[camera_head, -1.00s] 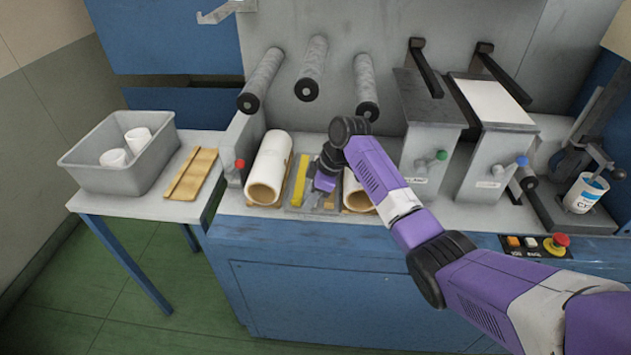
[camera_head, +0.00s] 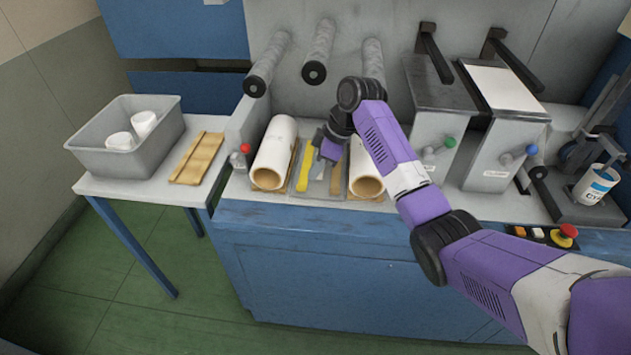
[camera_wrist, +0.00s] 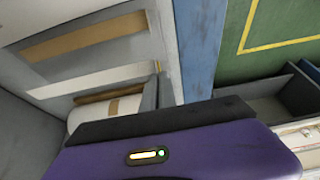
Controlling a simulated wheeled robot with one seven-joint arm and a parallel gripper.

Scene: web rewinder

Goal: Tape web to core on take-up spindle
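Two white rolls with brown cores lie on the blue bench, a left roll (camera_head: 275,150) and a right roll (camera_head: 367,178). Between them a grey tray (camera_head: 316,189) holds a yellow strip (camera_head: 307,166) and a brown strip (camera_head: 336,180). My gripper (camera_head: 327,152) points down over this tray, between the rolls. Its fingertips are too small and dark to tell open from shut. Three grey spindles, left (camera_head: 268,62), middle (camera_head: 319,50) and right (camera_head: 373,60), stick out from the panel.
A grey bin (camera_head: 125,155) with white rolls and a wooden piece (camera_head: 198,158) stand on the left side table. Two lever-fitted grey boxes (camera_head: 437,130) and a white can (camera_head: 596,184) stand right. An emergency stop (camera_head: 565,232) sits at the front right edge.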

